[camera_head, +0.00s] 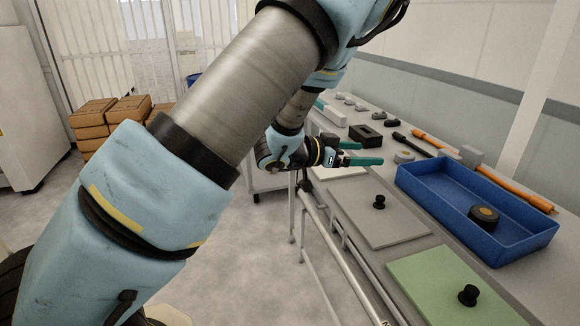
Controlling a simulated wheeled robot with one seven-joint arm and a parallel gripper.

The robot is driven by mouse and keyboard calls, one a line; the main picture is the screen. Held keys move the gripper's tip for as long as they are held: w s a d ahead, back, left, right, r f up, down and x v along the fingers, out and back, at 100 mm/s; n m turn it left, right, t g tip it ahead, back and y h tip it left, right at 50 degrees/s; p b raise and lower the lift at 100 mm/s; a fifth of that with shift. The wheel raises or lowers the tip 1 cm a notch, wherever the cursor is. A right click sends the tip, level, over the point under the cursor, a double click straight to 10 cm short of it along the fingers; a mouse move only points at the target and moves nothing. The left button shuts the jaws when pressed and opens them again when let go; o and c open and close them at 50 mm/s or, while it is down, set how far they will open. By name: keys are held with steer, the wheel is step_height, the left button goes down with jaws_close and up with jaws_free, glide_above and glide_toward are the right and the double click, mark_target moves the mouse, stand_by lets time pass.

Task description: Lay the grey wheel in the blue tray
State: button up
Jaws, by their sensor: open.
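The blue tray (455,216) stands on the right of the worktop, and a dark wheel with a brownish centre (484,216) lies inside it. A small grey disc, which looks like the grey wheel (404,156), lies flat on the worktop just left of the tray's far corner. My gripper (372,152) has its two teal fingers apart, pointing right towards the grey wheel. Nothing shows between them. The fingertips appear short of the wheel, but their height above the worktop is hard to tell.
A long orange bar (520,196) and a grey block (470,156) lie behind the tray. A dark open box (366,136) and several small parts are farther back. A grey panel (395,226) and a green panel (440,280), each with a black knob, lie nearer the front.

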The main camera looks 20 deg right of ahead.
steer(key=w+a+n+t+y, duration=0.5)
steer(key=w+a+n+t, duration=0.25)
steer(key=w+a, duration=0.7)
steer(key=w+a+f+n+t+y, duration=0.25)
steer(key=a+n+y, duration=0.2)
steer(key=a, duration=0.75)
steer(key=s+a+n+g+y, duration=0.1)
steer(key=s+a+g+y, duration=0.1)
steer(key=a, duration=0.5)
steer(key=s+a+n+g+y, duration=0.2)
steer(key=s+a+y, duration=0.1)
steer(key=s+a, duration=0.2)
steer(key=shift+a+f, duration=0.4)
steer(key=shift+a, duration=0.6)
steer(key=shift+o, duration=0.5)
steer(key=s+a+n+g, duration=0.1)
steer(key=s+a+g, duration=0.3)
steer(key=s, duration=0.7)
steer(key=shift+a+r+n+y, duration=0.3)
steer(key=shift+a+n+y, duration=0.15)
steer(key=shift+a, duration=0.1)
